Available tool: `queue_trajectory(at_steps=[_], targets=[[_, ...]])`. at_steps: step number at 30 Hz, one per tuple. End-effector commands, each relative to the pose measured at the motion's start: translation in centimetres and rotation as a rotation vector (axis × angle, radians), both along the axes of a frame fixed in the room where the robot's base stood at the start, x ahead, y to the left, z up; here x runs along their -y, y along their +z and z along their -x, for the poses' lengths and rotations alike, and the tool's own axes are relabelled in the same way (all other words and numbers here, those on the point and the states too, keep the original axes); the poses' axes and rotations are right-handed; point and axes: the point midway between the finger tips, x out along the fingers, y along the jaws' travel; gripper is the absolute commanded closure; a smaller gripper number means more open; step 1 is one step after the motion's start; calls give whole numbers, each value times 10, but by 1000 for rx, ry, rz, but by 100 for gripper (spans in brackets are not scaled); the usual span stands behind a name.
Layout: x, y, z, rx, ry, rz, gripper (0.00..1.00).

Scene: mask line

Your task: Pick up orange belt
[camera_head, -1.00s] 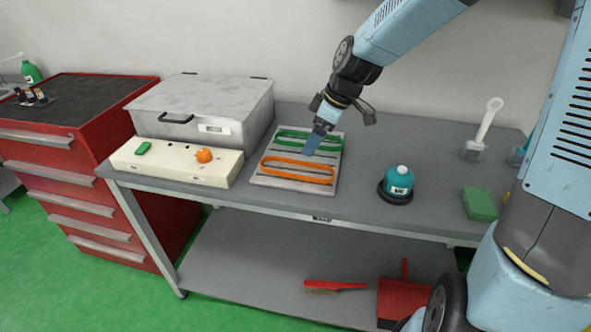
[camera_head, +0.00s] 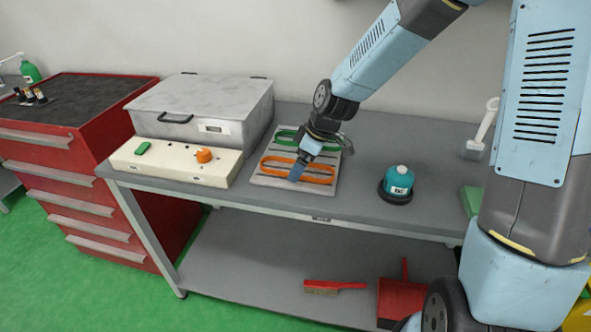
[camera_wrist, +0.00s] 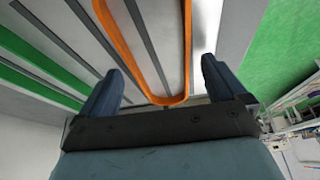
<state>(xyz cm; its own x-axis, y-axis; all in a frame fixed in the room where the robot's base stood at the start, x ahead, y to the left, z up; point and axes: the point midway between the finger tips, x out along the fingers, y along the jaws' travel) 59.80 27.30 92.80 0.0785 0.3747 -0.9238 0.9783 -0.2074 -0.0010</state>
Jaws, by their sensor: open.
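The orange belt (camera_head: 318,181) is a long closed loop lying on a grey ribbed tray (camera_head: 262,181) on the bench. A green belt (camera_head: 285,136) lies behind it on the same tray, partly hidden by my gripper. My gripper (camera_head: 295,175) is over the orange belt, pointing down. In the wrist view my gripper (camera_wrist: 158,88) is open, and one rounded end of the orange belt (camera_wrist: 150,88) shows between the two blue fingers. The green belt (camera_wrist: 40,75) is outside the fingers at the left. I cannot tell whether the fingertips touch the tray.
A cream control box (camera_head: 175,163) with an orange knob and a lidded grey metal box (camera_head: 205,105) stand left of the tray. The bench top (camera_head: 360,150) between tray and bottle is clear.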

Motion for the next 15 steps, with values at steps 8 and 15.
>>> queue_trajectory(at_steps=[8, 15], targets=[[-2, -4, 0, 0, 0, 0, 2], [-2, -4, 0, 0, 0, 1, 20]])
